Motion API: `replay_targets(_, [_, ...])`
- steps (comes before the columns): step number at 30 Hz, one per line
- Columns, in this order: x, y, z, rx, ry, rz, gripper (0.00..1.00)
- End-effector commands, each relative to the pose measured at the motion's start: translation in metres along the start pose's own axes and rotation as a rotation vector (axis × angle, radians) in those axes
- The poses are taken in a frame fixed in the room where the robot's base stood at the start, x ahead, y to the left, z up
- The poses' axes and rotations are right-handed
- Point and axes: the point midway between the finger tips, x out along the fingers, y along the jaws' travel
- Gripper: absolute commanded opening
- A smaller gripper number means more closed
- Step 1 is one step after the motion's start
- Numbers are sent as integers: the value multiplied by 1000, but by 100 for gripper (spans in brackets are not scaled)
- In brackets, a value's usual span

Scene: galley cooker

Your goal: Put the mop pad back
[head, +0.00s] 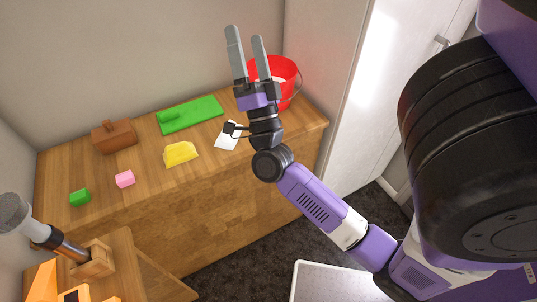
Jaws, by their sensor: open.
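My gripper (246,36) is raised above the back of the wooden counter. Its two grey fingers point up, apart, with nothing between them. It stands in front of a red bucket (284,72) and hides part of it. No thing is plainly marked as the mop pad. A flat green pad (200,118) with a raised green piece at its left end lies at the back of the counter. A flat white piece (227,138) lies to its right, partly hidden by my wrist. A yellow folded cloth or sponge-like thing (181,153) lies in front of the green pad.
A brown box with a handle (114,137), a pink cube (125,179) and a green cube (80,197) sit on the counter (225,190). A wooden block holding a grey-headed tool (92,261) stands at lower left. A white door (395,80) is at right. Dark floor shows below.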

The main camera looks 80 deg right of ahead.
Motion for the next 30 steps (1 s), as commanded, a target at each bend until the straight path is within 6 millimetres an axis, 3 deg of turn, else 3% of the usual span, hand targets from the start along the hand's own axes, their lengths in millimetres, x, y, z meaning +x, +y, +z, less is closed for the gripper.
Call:
replay_targets(3, [-50, -30, 28, -85, -230, -102, 85])
replay_targets(9, [-149, -69, 54, -207, -589, -248, 85])
replay_targets(14, [-235, -91, 52, -292, -864, -346, 85])
replay_targets(18, [-305, -107, 34, -357, -1086, -417, 85])
replay_targets(21, [-343, -115, 18, -393, -1213, -453, 85])
replay_targets(24, [-368, -121, 4, -419, -1303, -478, 85])
replay_targets(30, [-387, -126, -9, -441, -1374, -498, 85])
